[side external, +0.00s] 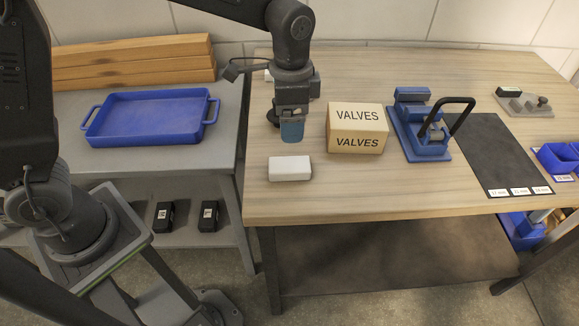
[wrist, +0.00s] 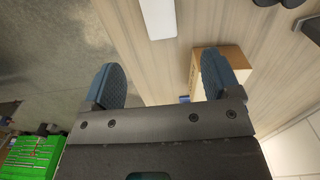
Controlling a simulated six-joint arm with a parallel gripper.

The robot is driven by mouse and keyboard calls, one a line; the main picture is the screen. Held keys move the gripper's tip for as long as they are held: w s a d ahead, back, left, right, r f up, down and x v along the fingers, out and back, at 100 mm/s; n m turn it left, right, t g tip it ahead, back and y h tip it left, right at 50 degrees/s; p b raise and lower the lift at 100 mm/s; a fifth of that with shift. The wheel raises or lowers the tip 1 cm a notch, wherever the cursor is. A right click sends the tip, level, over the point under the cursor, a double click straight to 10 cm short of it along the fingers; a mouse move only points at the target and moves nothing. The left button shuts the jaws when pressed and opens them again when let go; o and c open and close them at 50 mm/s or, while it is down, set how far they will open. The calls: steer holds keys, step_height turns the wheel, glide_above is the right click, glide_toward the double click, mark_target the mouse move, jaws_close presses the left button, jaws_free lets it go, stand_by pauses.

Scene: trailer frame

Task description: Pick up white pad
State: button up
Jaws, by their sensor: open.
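The white pad (side external: 289,169) is a small white block lying flat on the wooden table near its left front edge. In the wrist view the white pad (wrist: 158,17) shows at the top, cut off by the picture edge, ahead of the fingertips. My gripper (side external: 292,132) points down behind the pad in the side view and is apart from it. In the wrist view my gripper (wrist: 162,80) has its two blue fingers spread wide with nothing between them.
A VALVES box (side external: 357,128) stands right of my gripper. A blue clamp fixture (side external: 422,128) and a dark mat (side external: 490,150) lie farther right. A blue tray (side external: 150,117) sits on the grey side table. Table around the pad's front and right is clear.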

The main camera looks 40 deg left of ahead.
mark_target(290, 164)
step_height(290, 164, down, 14)
steer(key=shift+s+r, duration=0.1)
steer(key=shift+r, duration=0.15)
stand_by(0.3)
steer(key=c, duration=1)
steer(key=shift+r, duration=0.1)
